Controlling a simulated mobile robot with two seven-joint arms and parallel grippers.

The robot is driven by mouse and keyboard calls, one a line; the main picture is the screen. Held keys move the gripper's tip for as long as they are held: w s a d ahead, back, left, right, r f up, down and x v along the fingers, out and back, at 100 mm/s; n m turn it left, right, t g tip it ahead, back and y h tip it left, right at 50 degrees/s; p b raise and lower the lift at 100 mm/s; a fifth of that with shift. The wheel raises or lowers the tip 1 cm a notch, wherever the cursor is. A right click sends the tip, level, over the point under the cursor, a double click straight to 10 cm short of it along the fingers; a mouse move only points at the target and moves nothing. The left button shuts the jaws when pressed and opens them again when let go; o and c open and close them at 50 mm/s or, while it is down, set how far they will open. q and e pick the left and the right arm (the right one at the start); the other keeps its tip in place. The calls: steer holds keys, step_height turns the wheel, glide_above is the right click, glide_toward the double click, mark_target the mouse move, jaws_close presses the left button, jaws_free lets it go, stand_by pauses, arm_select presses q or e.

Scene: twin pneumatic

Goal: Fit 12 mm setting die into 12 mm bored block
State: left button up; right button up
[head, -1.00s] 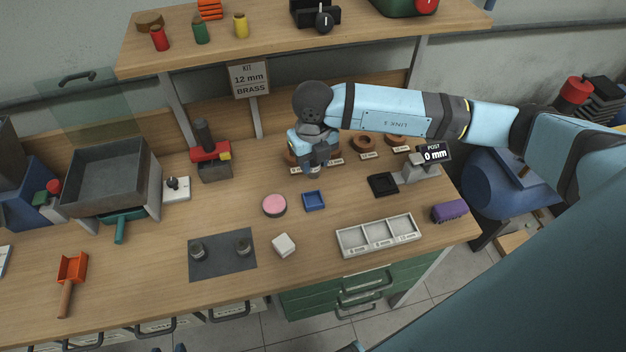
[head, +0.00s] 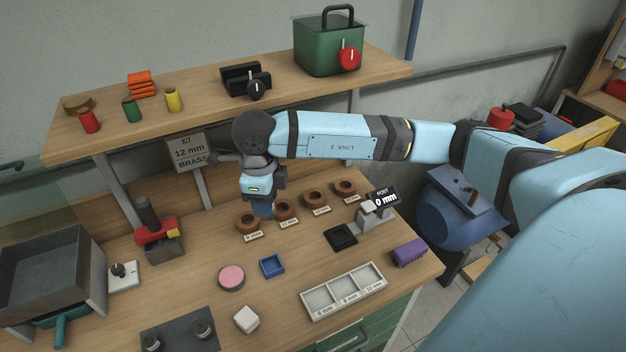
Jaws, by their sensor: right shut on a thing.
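My right gripper (head: 263,207) points down over the bench near the first two bored blocks. It is shut on what seems to be the setting die, mostly hidden by the gripper. Several round brown bored blocks stand in a row with size labels: the leftmost (head: 248,225), one beside it (head: 286,211), a third (head: 316,202) and the far right one (head: 345,188). The third block's label seems to read 12 mm, but the print is small. The gripper is close to the left two blocks; I cannot tell whether it touches them. My left gripper is not in view.
A sign (head: 188,152) reads KIT 12 mm BRASS. A POST 0 mm display (head: 382,198) stands at right, beside a black tray (head: 341,237). A three-compartment tray (head: 343,291), blue tray (head: 272,266), pink disc (head: 231,278) and white block (head: 246,319) lie in front. The shelf (head: 215,109) overhangs behind.

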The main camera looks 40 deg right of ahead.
steer(key=n, duration=0.3)
steer(key=shift+w+d+f, duration=0.2)
steer(key=shift+d+f, duration=0.2)
steer(key=w+d+f+n+b, duration=0.2)
steer(key=w+d+f+b, duration=0.1)
steer(key=d, duration=0.4)
steer(key=w+d+f+n+b, duration=0.2)
steer(key=w+d+b, duration=0.1)
steer(key=d, duration=0.4)
steer(key=w+d+f+n+b, duration=0.2)
steer(key=w+d+f, duration=0.1)
steer(key=d, duration=0.4)
step_height(320, 180, down, 4)
steer(key=shift+f, duration=0.25)
step_height(320, 180, down, 5)
steer(key=shift+w+r, duration=0.1)
steer(key=shift+r, duration=0.1)
